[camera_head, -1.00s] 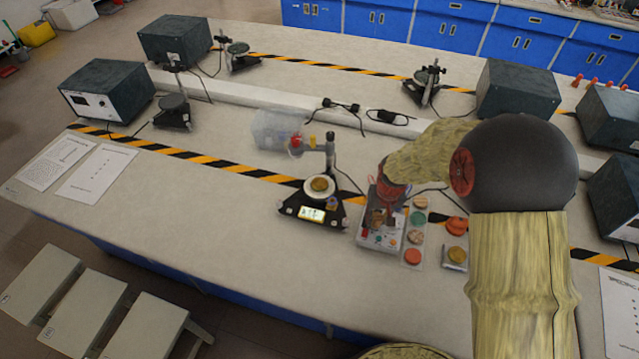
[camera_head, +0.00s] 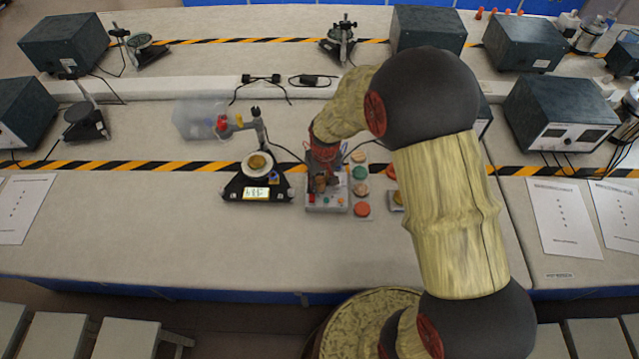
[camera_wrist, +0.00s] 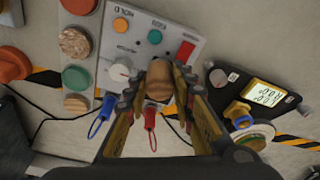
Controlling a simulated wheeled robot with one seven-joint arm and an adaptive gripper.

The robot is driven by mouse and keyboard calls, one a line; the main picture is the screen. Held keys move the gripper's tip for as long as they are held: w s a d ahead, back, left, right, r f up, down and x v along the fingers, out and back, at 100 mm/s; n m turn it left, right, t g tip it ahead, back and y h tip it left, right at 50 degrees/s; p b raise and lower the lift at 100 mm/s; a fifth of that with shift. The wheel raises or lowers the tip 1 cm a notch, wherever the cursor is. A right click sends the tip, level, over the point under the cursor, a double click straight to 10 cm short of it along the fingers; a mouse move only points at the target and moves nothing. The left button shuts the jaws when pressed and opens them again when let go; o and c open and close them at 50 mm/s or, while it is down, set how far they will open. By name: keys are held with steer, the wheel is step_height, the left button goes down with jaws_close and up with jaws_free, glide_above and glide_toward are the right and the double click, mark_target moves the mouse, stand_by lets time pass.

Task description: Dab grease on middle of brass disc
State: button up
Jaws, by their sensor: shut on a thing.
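A brass-coloured disc (camera_head: 258,161) lies on the round white pan of a black scale (camera_head: 230,188). A second brass-coloured round piece (camera_head: 398,198) lies to the right, partly hidden by my arm. My gripper (camera_head: 322,180) is over the grey control box (camera_head: 340,207), right of the scale. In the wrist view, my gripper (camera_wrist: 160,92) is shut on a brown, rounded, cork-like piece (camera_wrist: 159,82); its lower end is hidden. The scale's lit display (camera_wrist: 262,94) and pan show at the right there. I cannot make out any grease.
A card with several coloured round pieces (camera_head: 361,191) lies just right of the control box. A stand (camera_head: 258,130) with coloured fittings rises behind the pan. A clear bin (camera_head: 195,118) stands behind it.

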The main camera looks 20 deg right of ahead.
steer(key=n+b, duration=0.1)
steer(key=n, duration=0.2)
steer(key=shift+f+n+y, duration=0.1)
steer(key=shift+n+y, duration=0.2)
steer(key=shift+n, duration=0.1)
steer(key=n+b, duration=0.2)
steer(key=n, duration=0.2)
steer(key=shift+y, duration=0.3)
steer(key=n+g+b, duration=0.1)
steer(key=n+b, duration=0.1)
steer(key=n, duration=0.2)
steer(key=shift+n+b, duration=0.3)
steer(key=shift+n, duration=0.1)
steer(key=shift+n+y, duration=0.3)
steer(key=shift+n, duration=0.2)
